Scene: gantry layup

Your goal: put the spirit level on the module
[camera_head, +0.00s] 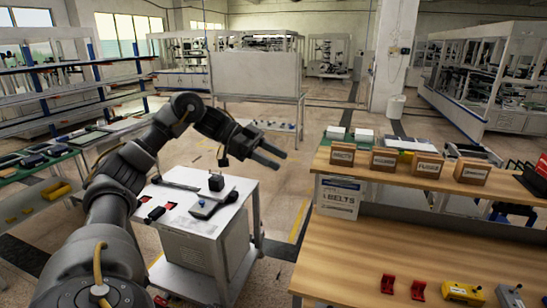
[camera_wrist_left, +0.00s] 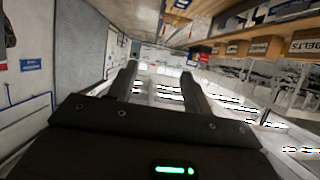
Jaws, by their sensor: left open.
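My left gripper (camera_head: 280,160) is open and empty, held in the air above and beyond the white cart (camera_head: 233,213). Its two fingers also show apart in the left wrist view (camera_wrist_left: 158,82), with nothing between them. I cannot surely tell the spirit level; a small yellow block (camera_head: 465,292) lies on the wooden bench at the lower right. I cannot surely tell the module either; a dark small box (camera_head: 216,182) and a grey-black device (camera_head: 211,206) are on the cart top. My right gripper is not in view.
The wooden bench (camera_head: 400,255) at right carries red brackets (camera_head: 388,284) and a raised shelf with cardboard boxes (camera_head: 383,160). A green-topped table (camera_head: 20,205) stands at left. Open floor lies between cart and bench.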

